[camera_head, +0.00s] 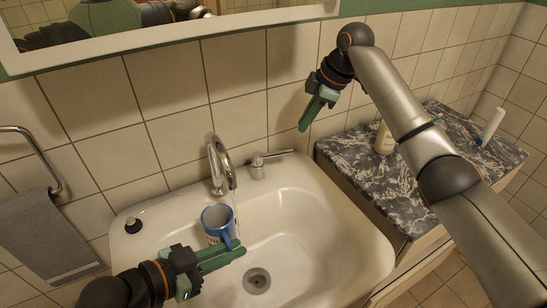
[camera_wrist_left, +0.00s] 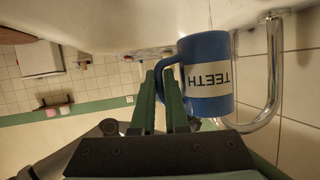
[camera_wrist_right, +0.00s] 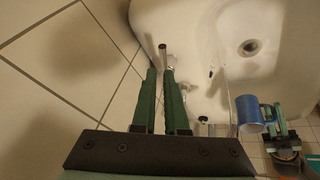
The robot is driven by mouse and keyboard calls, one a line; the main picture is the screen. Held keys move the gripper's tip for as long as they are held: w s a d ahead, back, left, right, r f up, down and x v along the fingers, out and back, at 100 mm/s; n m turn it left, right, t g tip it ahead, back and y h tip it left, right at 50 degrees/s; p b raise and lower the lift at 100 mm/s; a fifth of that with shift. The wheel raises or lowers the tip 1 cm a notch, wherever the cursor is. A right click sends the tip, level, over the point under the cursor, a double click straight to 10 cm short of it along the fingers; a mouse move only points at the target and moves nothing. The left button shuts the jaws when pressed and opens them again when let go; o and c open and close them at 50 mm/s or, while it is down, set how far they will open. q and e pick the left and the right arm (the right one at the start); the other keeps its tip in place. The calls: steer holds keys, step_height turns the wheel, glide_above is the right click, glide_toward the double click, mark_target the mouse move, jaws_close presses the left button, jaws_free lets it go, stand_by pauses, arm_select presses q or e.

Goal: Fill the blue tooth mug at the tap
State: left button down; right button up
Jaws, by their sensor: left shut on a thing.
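The blue tooth mug (camera_head: 211,218) is held upright over the left part of the basin. Its white label reads TEETH in the left wrist view (camera_wrist_left: 208,78). My left gripper (camera_head: 240,247) is shut on its handle. The curved chrome tap (camera_head: 217,160) has its spout above the mug's right side. A thin stream of water (camera_head: 235,205) falls from it, apparently at or just past the mug's right edge. The tap lever (camera_head: 258,165) stands right of the spout. My right gripper (camera_head: 304,127) hangs empty above and right of the lever; its fingers are close together.
The white basin (camera_head: 325,235) has a drain (camera_head: 257,281). A dark marbled counter (camera_head: 370,175) on the right holds a bottle (camera_head: 384,139) and a white tube (camera_head: 491,127). A grey towel (camera_head: 45,235) hangs at left. The tiled wall and mirror frame (camera_head: 150,42) bound the back.

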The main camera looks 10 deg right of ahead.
steer(key=shift+a+f+m+t+h, duration=0.3)
steer(key=shift+a+f+m, duration=0.15)
steer(key=shift+m, duration=0.45)
jaws_close()
steer(key=shift+w+a+f+m+t+h, duration=0.4)
steer(key=shift+f+m+t, duration=0.7)
steer(key=shift+m, duration=1.25)
steer(key=shift+w+a+f+m+t+h, duration=0.2)
steer(key=shift+w+f+m+t+h, duration=0.45)
steer(key=shift+f+m, duration=1.3)
steer(key=shift+w+a+f+m+t+h, duration=0.3)
steer(key=shift+f+m+t+h, duration=0.45)
steer(key=shift+m, duration=2.05)
